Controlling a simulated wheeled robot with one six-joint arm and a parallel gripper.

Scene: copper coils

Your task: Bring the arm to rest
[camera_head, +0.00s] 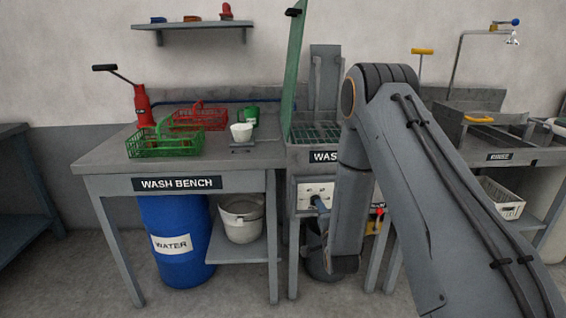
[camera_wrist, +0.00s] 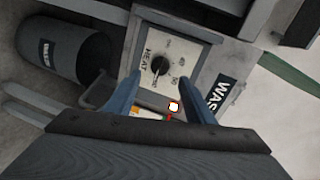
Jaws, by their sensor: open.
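My gripper (camera_wrist: 160,77) is open and empty in the wrist view, its two blue-grey fingers spread apart. Between and beyond the fingers is a heat control panel (camera_wrist: 185,52) with a black knob (camera_wrist: 160,66). In the head view my arm (camera_head: 400,150) reaches across the right half and bends downward in front of the wash station. The panel (camera_head: 312,194) also shows there, left of my forearm. My gripper is mostly hidden behind the forearm in that view. I cannot tell whether a finger touches the panel.
A blue water drum (camera_head: 175,240) stands below. A raised green lid (camera_head: 292,60) is beside my arm. The floor in front is clear.

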